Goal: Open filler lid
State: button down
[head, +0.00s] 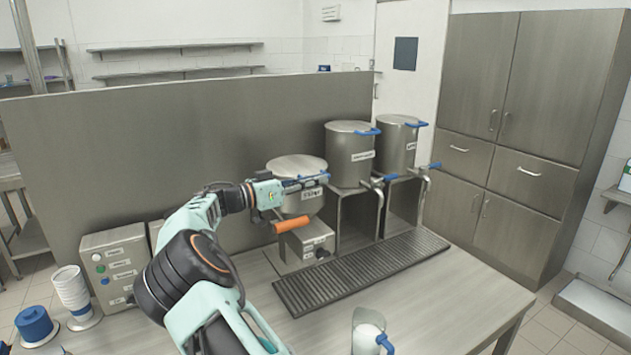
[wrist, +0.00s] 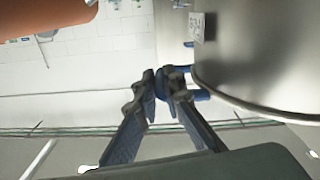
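The filler (head: 290,203) is a steel pot with a white label and an orange handle (head: 290,226) below it, standing on the table left of two taller pots. Its round steel lid (head: 295,166) lies flat on top and looks closed. In the wrist view, the pot wall (wrist: 265,50) fills the upper right. My gripper (head: 318,179) is at the lid's front right edge. In the wrist view, my gripper's fingers (wrist: 161,84) are close together around the outer bar of the blue lid handle (wrist: 200,95), whose prongs run to the rim. Part of the handle is hidden by the fingers.
Two taller pots (head: 350,155) (head: 396,145) with blue handles stand on steel stands at the right. A ribbed drip tray (head: 362,272) lies in front. A control box (head: 115,265), stacked cups (head: 72,290) and a white jug (head: 368,335) stand on the table.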

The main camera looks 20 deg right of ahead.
jog(key=shift+r, duration=0.15)
jog(key=shift+r+b, duration=0.6)
jog(key=shift+r, duration=0.05)
jog(key=w+r+n+p, duration=0.1)
jog(key=w+r+p, duration=0.3)
jog(key=r, duration=0.7)
jog(key=shift+w+a+r+p, duration=0.35)
jog(key=shift+w+a+p, duration=0.05)
jog(key=shift+a+p, duration=0.1)
jog(key=shift+n, duration=0.3)
jog(key=c, duration=2.3)
grip_release()
